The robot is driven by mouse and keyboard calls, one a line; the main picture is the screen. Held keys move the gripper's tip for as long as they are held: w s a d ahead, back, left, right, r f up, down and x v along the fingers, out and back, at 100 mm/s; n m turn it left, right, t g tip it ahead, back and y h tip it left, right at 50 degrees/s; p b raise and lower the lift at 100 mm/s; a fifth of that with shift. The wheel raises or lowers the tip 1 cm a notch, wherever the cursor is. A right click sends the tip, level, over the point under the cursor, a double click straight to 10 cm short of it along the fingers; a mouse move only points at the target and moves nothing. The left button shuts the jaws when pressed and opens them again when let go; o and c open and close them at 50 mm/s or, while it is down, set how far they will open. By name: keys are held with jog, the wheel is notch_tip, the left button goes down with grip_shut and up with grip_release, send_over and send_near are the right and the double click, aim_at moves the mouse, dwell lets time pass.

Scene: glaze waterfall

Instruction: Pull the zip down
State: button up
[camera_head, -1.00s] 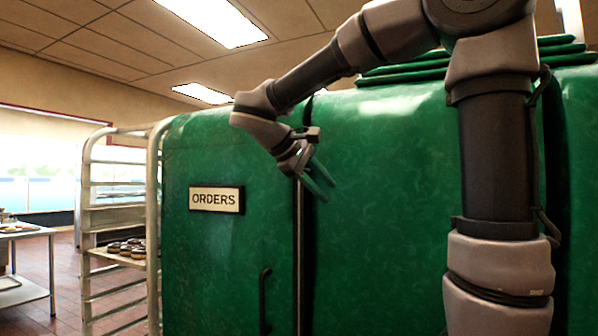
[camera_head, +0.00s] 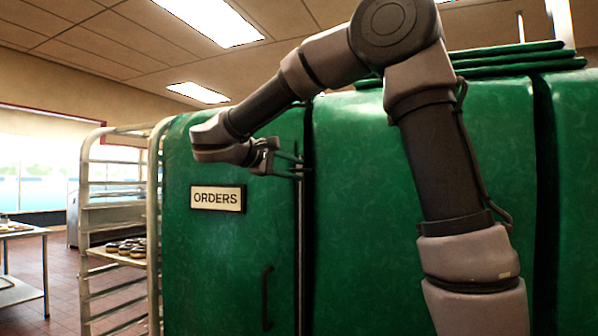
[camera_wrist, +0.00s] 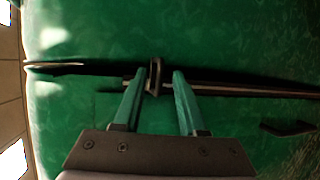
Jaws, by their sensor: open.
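The green cover (camera_head: 410,190) has a dark vertical zip line (camera_head: 300,240), which runs sideways across the rotated wrist view (camera_wrist: 240,90). The small dark zip pull (camera_wrist: 154,78) sits on this line. My gripper (camera_head: 300,167) is at the upper part of the zip line, pointing right in the head view. In the wrist view my gripper (camera_wrist: 158,76) is open, with its green fingers on either side of the pull. The pull lies nearer the left finger; I cannot tell whether they touch. In the head view the pull is hard to make out behind the fingers.
An ORDERS sign (camera_head: 217,198) and a dark handle (camera_head: 266,298) are on the cover left of the zip line. A metal rack (camera_head: 120,225) with doughnuts stands at the left, and a table (camera_head: 22,232) is farther left. Floor between them is clear.

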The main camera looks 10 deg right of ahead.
jog(key=shift+x, duration=1.15)
grip_shut()
dwell(0.6)
